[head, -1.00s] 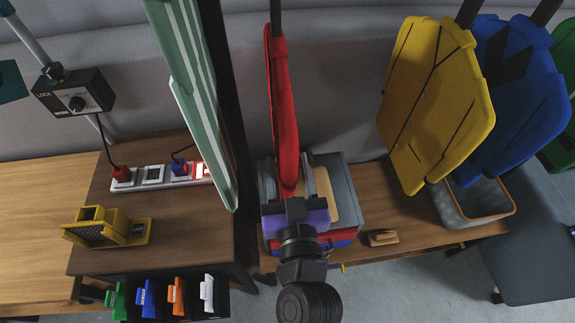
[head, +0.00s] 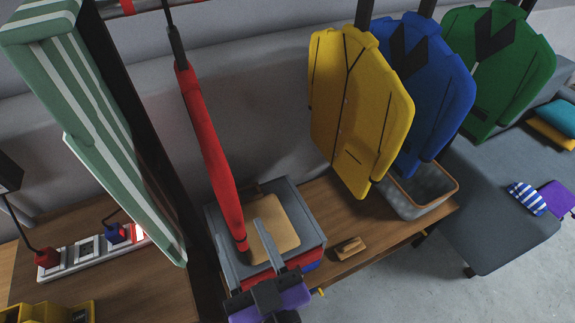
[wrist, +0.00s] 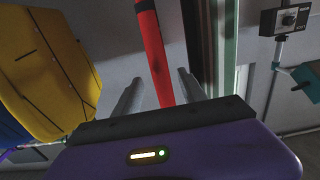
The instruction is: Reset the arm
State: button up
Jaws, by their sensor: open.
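My gripper (head: 241,238) is open, with its two grey fingers apart and its purple body at the bottom of the head view. In the wrist view, the fingers (wrist: 161,76) point away and nothing is clamped between them. A long red hanging thing (head: 210,150), like a folded umbrella, slants down on a black stem. Its lower end is close to the fingers in the head view. In the wrist view the red thing (wrist: 154,45) shows in line with the gap; I cannot tell how far beyond the fingertips it is.
A grey box with a tan pad (head: 272,228) is below the fingers. Green striped fabric (head: 95,130) hangs at left. Yellow (head: 360,110), blue (head: 425,95) and green (head: 495,70) jackets hang at right, with a grey bin (head: 415,200) below. A wooden brush (head: 349,248) lies on the bench.

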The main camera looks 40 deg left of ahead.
jog(key=shift+w+r+m, duration=0.15)
jog(key=shift+m, duration=0.15)
jog(key=w+d+f+m+t+h, duration=0.15)
jog(key=d+m+t+h, duration=0.3)
jog(key=d, duration=0.75)
jog(key=w+d+f+m+t+h, duration=0.1)
jog(key=w+d+m+t+h, duration=0.35)
jog(key=d, duration=0.75)
jog(key=s+d+f+m+h, duration=0.2)
jog(key=s+d+h, duration=0.1)
jog(key=s+d, duration=0.5)
jog(key=s+d+f+m+g+h, duration=0.1)
jog(key=s+d+h, duration=0.3)
jog(key=s+d, duration=0.4)
jog(key=shift+d+f+m+h, duration=0.35)
jog(key=shift+d+m, duration=0.15)
jog(key=shift+d, duration=0.55)
